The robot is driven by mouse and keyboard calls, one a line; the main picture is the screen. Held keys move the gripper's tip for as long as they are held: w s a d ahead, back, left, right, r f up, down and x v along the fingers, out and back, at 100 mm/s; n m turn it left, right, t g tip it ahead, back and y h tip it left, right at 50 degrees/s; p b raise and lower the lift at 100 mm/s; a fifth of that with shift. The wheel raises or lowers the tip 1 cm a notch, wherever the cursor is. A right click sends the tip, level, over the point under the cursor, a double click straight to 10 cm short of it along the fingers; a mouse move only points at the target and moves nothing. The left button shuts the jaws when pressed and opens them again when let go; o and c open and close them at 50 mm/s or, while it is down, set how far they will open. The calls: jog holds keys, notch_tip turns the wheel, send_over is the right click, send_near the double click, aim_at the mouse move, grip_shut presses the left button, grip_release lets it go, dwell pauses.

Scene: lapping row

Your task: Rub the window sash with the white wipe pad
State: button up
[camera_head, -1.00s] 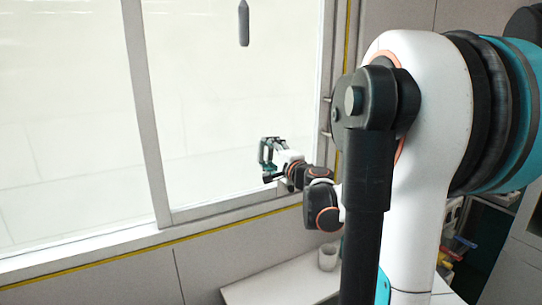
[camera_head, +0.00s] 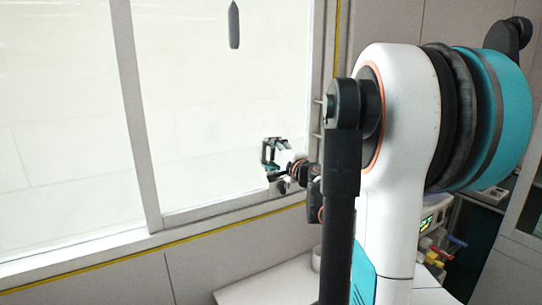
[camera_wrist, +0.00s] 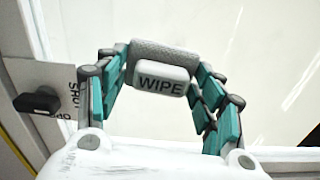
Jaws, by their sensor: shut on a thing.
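My gripper (camera_head: 270,152) is at the lower right of the window in the head view, in front of the pane near the right frame post. In the wrist view my gripper (camera_wrist: 162,80) is shut on the white wipe pad (camera_wrist: 160,79), which has "WIPE" printed on its block and a grey pad face on its far side. The window sash (camera_head: 137,110) is a pale frame around large bright panes. Its glass (camera_wrist: 262,60) lies beyond the pad in the wrist view. I cannot tell whether the pad touches the sash.
A plate with a dark knob (camera_wrist: 38,102) and partly hidden lettering is left of my gripper. A dark elongated object (camera_head: 234,25) shows against the upper pane. A white table (camera_head: 265,284) stands below the window. Shelved items (camera_head: 440,250) are at the right.

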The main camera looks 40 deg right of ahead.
aim_at(256, 152)
jog(key=shift+w+a+r, duration=0.1)
jog(key=shift+w+a, duration=0.2)
jog(key=shift+a, duration=0.7)
jog(key=shift+w+a, duration=0.25)
jog(key=shift+a, duration=0.7)
jog(key=shift+s+a, duration=0.15)
jog(key=shift+s, duration=0.2)
jog(key=shift+p+v, duration=0.45)
jog(key=shift+v, duration=2.05)
jog(key=shift+s, duration=0.15)
jog(key=shift+v, duration=1.4)
